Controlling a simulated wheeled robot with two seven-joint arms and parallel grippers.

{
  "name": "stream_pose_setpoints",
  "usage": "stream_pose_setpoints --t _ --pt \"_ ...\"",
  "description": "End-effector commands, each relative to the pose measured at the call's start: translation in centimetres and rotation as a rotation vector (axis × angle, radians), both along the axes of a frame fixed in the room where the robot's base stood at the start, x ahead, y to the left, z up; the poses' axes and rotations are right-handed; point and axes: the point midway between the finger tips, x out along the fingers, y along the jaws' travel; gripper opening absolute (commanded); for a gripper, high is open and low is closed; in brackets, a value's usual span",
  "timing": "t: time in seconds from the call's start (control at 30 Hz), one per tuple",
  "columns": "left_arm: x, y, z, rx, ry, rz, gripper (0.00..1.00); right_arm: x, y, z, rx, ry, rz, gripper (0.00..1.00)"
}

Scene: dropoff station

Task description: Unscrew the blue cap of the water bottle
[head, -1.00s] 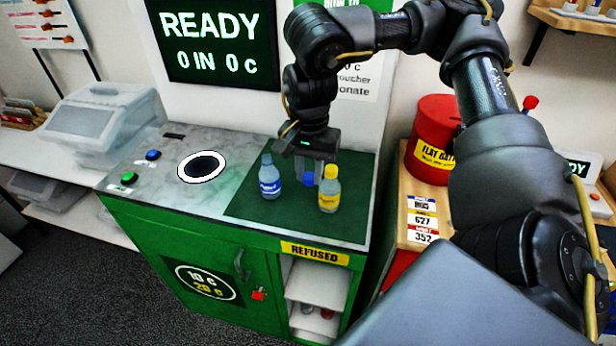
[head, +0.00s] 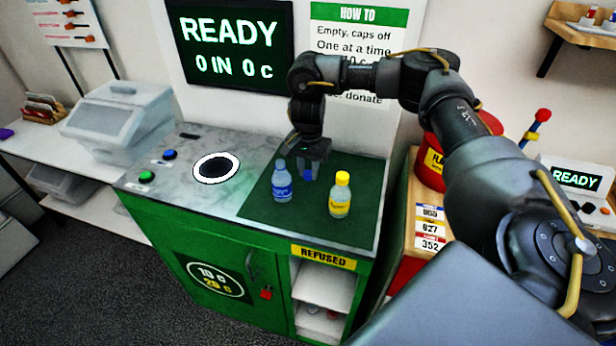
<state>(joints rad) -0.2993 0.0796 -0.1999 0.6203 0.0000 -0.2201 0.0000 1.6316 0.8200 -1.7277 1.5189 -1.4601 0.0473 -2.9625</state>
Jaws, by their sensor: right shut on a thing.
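The water bottle (head: 282,188), clear with a blue label, stands upright on the green mat (head: 310,222). Its neck looks pale, with no blue cap visible on it. My right gripper (head: 308,174) is just right of the bottle's top and slightly behind it, apart from it. It points down and is shut on a small blue thing, which looks like the blue cap (head: 308,175). The fingers partly hide the cap. My left gripper is not in view.
A bottle with a yellow cap and label (head: 340,198) stands on the mat to the right, close to my gripper. A white-ringed hole (head: 215,167) and two buttons are in the grey counter (head: 195,195) to the left. A red bin (head: 432,165) stands right.

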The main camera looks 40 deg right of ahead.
Motion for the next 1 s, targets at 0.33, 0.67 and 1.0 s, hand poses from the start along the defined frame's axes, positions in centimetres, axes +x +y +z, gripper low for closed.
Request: stream_pose_setpoints --t 0.33,0.67,1.0 --pt "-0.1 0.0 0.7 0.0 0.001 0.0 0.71 0.3 -0.2 -2.6 -0.001 0.005 0.0 0.0" --pt "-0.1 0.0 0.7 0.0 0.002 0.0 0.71 0.4 -0.3 -3.7 0.0 0.001 -0.001 0.0" --pt "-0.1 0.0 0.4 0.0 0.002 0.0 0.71 0.4 -0.3 -4.0 0.0 0.001 -0.001 0.46"
